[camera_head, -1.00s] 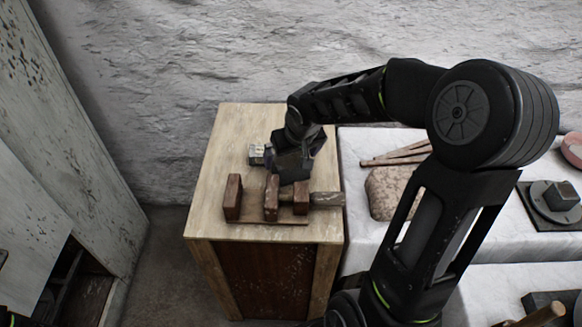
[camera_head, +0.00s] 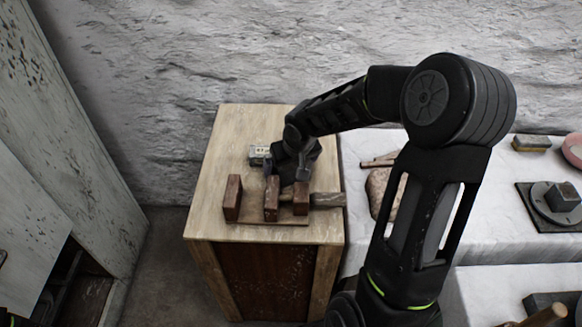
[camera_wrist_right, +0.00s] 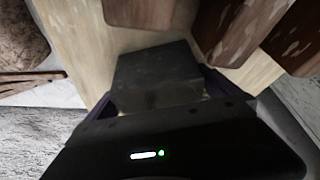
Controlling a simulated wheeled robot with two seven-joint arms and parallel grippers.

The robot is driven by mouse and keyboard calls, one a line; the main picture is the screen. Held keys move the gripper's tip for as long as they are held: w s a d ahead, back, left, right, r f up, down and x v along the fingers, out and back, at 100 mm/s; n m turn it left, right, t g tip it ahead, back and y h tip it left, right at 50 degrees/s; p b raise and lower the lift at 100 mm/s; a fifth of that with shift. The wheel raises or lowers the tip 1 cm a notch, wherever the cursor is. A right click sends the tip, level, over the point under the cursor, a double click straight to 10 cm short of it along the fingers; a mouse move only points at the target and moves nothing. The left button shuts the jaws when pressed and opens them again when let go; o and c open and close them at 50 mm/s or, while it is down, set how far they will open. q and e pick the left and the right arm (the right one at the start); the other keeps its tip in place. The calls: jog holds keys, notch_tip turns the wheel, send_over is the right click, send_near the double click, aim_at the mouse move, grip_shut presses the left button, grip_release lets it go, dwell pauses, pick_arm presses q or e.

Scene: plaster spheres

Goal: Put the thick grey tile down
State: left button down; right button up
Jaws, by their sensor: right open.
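The thick grey tile (camera_wrist_right: 155,72) shows in the right wrist view as a dark grey block directly ahead of my right gripper (camera_wrist_right: 162,95), between its fingers. The jaws are open around it. The tile is low over the wooden top; I cannot tell whether it touches it. In the head view my right gripper (camera_head: 285,175) is low over the wooden cabinet top (camera_head: 215,190), just behind the brown wooden blocks, and the arm largely hides the tile. My left gripper is not in view.
Upright brown blocks (camera_head: 233,198) stand on a thin board in front of the gripper, with a wooden handle (camera_head: 327,199) at their right. A white-covered table (camera_head: 480,220) adjoins on the right.

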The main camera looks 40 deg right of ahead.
dwell(0.4)
jog(key=c, duration=1.9)
jog(key=shift+w+r, duration=0.1)
jog(key=shift+c, duration=0.5)
jog(key=shift+r, duration=0.1)
notch_tip(320, 180, up, 10)
jog(key=shift+f+p, duration=0.1)
jog(key=shift+p, duration=0.55)
